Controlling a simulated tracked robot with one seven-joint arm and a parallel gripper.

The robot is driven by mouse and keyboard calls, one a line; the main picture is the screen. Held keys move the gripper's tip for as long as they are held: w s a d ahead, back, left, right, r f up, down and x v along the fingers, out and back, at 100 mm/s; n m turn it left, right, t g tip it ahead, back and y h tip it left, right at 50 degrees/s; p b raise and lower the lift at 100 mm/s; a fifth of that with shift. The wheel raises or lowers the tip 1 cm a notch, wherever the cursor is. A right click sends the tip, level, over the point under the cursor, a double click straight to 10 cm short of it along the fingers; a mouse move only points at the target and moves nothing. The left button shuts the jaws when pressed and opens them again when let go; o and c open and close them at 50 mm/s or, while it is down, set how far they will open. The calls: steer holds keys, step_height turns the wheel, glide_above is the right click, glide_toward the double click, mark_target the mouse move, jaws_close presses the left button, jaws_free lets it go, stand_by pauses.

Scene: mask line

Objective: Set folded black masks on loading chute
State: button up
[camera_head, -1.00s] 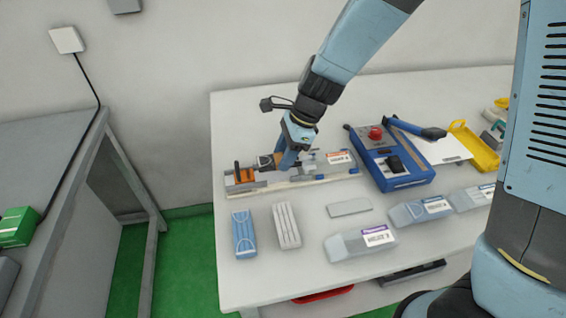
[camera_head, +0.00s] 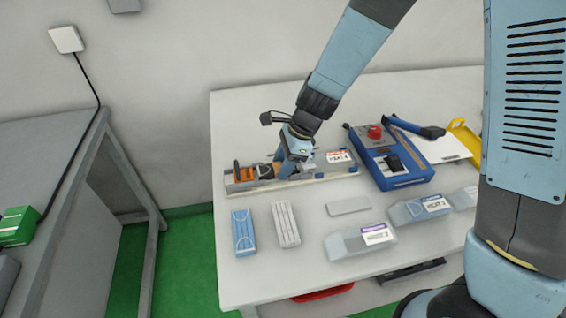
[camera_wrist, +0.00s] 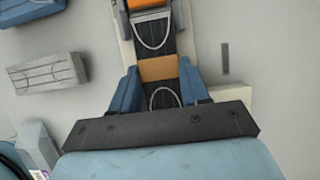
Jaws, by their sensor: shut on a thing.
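The folded black masks (camera_wrist: 155,48) are a dark pleated bundle with a tan band and white ear loops at both ends. My gripper (camera_wrist: 157,88) is shut on them, one blue finger on each side. In the head view, my gripper (camera_head: 284,174) is low over the loading chute (camera_head: 232,187), a long narrow rail on a pale base along the table. The bundle lies lengthwise along the chute; I cannot tell whether it touches the chute floor. An orange block (camera_head: 241,174) sits at the chute's left end, close to the bundle's far end. My fingers partly hide the bundle.
Blue masks (camera_head: 243,232) and white masks (camera_head: 285,224) lie in front of the chute. A grey flat plate (camera_head: 348,206) and clear labelled packs (camera_head: 360,241) are to their right. A blue machine (camera_head: 392,172) with a red knob stands right of the chute.

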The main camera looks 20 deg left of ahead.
steer(key=shift+s+d+f, duration=0.1)
steer(key=shift+s+f, duration=0.05)
steer(key=shift+f, duration=0.2)
steer(key=o, duration=1.1)
steer(key=shift+s+f, duration=0.1)
steer(key=shift+f, duration=0.05)
steer(key=shift+r, duration=0.45)
steer(key=shift+v, duration=6.3)
